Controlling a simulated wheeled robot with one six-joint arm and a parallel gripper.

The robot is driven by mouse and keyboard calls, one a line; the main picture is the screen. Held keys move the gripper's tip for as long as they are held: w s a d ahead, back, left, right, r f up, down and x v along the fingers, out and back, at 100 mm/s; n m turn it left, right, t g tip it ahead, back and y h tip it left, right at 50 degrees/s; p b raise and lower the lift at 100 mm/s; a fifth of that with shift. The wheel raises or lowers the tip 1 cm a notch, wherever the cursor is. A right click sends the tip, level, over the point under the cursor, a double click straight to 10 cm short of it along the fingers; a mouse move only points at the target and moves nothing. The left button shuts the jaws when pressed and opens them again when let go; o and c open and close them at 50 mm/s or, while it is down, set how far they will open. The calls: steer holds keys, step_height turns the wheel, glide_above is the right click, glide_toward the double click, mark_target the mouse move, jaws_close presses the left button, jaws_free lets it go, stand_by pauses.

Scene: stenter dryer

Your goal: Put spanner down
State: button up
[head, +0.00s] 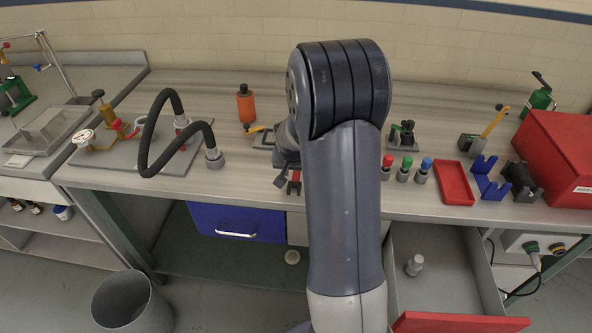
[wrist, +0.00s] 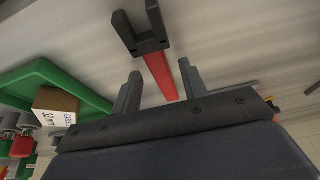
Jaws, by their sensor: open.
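The spanner has a red handle and a dark open-ended jaw. In the wrist view the spanner (wrist: 158,72) appears to lie on the grey bench top, jaw pointing away from me, its handle running back between my fingers. My gripper (wrist: 160,70) is open, with a finger on each side of the handle and a visible gap to it. In the head view my arm hides most of this spot; a small red and dark part, probably the spanner (head: 295,184), shows near the bench's front edge.
A green tray (wrist: 45,72) with a small labelled box (wrist: 56,107) is left of my gripper in the wrist view. Red, green and blue-topped pieces (head: 405,170), a red tray (head: 454,184) and a blue holder (head: 489,180) stand right of my arm. A drawer (head: 430,270) is open below.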

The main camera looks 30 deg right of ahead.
steer(key=v, duration=1.2)
steer(key=shift+b, duration=0.35)
steer(key=shift+a+f, duration=0.1)
steer(key=shift+f, duration=0.05)
